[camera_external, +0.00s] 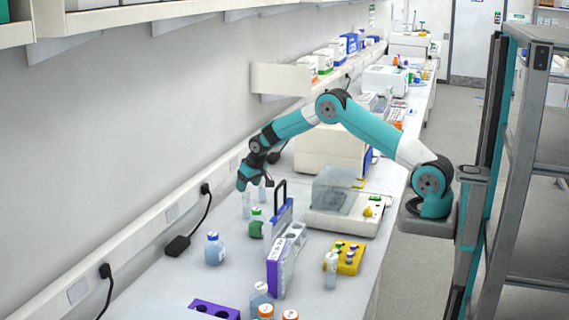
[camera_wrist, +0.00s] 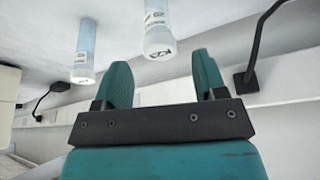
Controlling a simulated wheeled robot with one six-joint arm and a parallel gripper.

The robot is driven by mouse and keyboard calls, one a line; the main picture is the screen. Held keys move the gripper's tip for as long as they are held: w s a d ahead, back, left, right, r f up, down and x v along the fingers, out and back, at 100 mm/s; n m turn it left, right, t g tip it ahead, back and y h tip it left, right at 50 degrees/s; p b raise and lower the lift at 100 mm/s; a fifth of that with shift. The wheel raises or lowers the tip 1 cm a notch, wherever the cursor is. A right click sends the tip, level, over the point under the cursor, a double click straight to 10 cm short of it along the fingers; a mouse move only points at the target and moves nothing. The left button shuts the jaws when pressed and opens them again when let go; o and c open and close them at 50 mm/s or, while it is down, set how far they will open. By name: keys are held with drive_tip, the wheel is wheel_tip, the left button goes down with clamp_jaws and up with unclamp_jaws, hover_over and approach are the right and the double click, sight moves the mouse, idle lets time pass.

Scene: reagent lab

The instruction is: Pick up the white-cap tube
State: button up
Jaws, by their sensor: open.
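A clear tube with a white cap (camera_wrist: 158,44) shows close up in the wrist view, cap end towards my gripper, just beyond the gap between the fingers. A second pale-capped tube (camera_wrist: 84,52) is to its left. In the external view two upright tubes stand on the bench near my gripper, one in front (camera_external: 246,204) and one behind it (camera_external: 262,190). I cannot tell which matches which. My gripper (camera_external: 243,184) is above the front tube. Its two teal fingers (camera_wrist: 164,76) are apart with nothing between them.
Another pale-capped tube (camera_external: 331,269) is beside a yellow rack (camera_external: 348,257). A balance (camera_external: 340,213) is to the right. The wall is close on the left.

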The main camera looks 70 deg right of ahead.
sight(246, 197)
drive_tip(key=p+x, duration=0.2)
drive_tip(key=x, duration=0.1)
drive_tip(key=p+x, duration=0.1)
drive_tip(key=x, duration=0.1)
drive_tip(key=shift+s+a+f, duration=0.15)
drive_tip(key=shift+s+f, duration=0.15)
drive_tip(key=shift+s, duration=0.05)
drive_tip(key=shift+w+f, duration=0.15)
drive_tip(key=shift+f, duration=0.4)
drive_tip(key=c, duration=1)
